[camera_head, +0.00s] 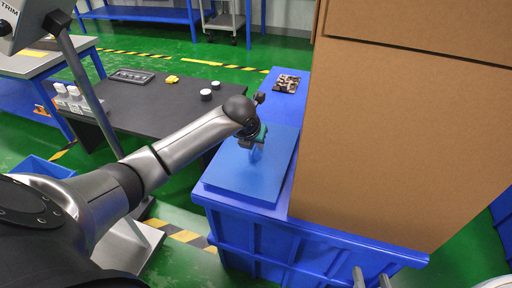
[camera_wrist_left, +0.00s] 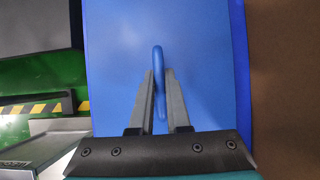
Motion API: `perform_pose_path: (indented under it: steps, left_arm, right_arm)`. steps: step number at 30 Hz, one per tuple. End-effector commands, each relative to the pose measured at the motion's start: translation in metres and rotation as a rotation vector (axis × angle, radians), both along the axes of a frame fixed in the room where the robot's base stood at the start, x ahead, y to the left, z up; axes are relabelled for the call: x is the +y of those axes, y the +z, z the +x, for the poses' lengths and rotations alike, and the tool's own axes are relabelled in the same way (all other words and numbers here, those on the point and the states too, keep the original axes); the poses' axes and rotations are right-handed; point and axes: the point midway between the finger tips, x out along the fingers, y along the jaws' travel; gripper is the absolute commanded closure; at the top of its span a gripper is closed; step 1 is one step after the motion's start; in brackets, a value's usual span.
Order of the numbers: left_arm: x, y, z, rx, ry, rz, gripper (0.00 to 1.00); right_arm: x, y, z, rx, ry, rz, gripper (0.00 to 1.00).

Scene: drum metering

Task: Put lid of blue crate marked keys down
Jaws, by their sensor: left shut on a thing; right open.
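The blue lid (camera_head: 230,182) is a flat plate at the left end of a large blue crate (camera_head: 260,238) in the head view. It lies level on or just above the crate top; I cannot tell if it touches. My left gripper (camera_head: 257,150) is above the lid, with its fingers closed on the upright blue handle. The wrist view shows the handle (camera_wrist_left: 158,62) between the two grey fingers (camera_wrist_left: 160,95), with the lid (camera_wrist_left: 205,60) below. My right gripper (camera_head: 371,279) shows only its fingertips at the bottom edge, apart and empty. No keys marking is readable.
A tall cardboard box (camera_head: 400,130) stands on the right of the crate, close to the lid. A dark patterned item (camera_head: 286,84) lies at the crate's far end. A black table (camera_head: 150,105) with white cups and a yellow item stands to the left.

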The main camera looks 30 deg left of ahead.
Motion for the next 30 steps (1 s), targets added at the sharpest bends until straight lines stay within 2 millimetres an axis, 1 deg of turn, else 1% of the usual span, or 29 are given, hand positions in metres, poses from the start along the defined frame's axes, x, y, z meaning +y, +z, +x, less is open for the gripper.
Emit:
perform_pose_path:
  steps: [4,11,12,19,20,30]
  left_arm:
    - [-0.0002,-0.0035,0.0010,-0.005,0.000,0.000,1.00]
    - [-0.0001,-0.0034,0.0010,-0.004,0.000,0.000,1.00]
    - [-0.0003,-0.0048,0.0000,-0.001,0.000,-0.001,0.83]
    - [-0.0003,-0.0047,0.0000,0.000,0.000,-0.001,0.57]
    - [-0.0003,-0.0047,0.0000,0.000,0.000,-0.001,0.55]
    - [-0.0002,-0.0028,-0.0008,0.000,0.000,0.000,0.55]
  right_arm:
    - [0.0031,0.0016,-0.0005,-0.032,0.001,0.021,0.50]
    - [0.0034,0.0029,-0.0003,-0.037,0.001,0.024,0.50]
    - [0.0034,0.0028,-0.0004,-0.036,0.000,0.023,0.50]
    - [0.0032,0.0026,-0.0003,-0.036,0.000,0.023,0.50]
    - [0.0032,0.0026,-0.0003,-0.036,0.000,0.023,0.50]
    - [0.0028,0.0020,-0.0010,-0.026,0.001,0.018,0.50]
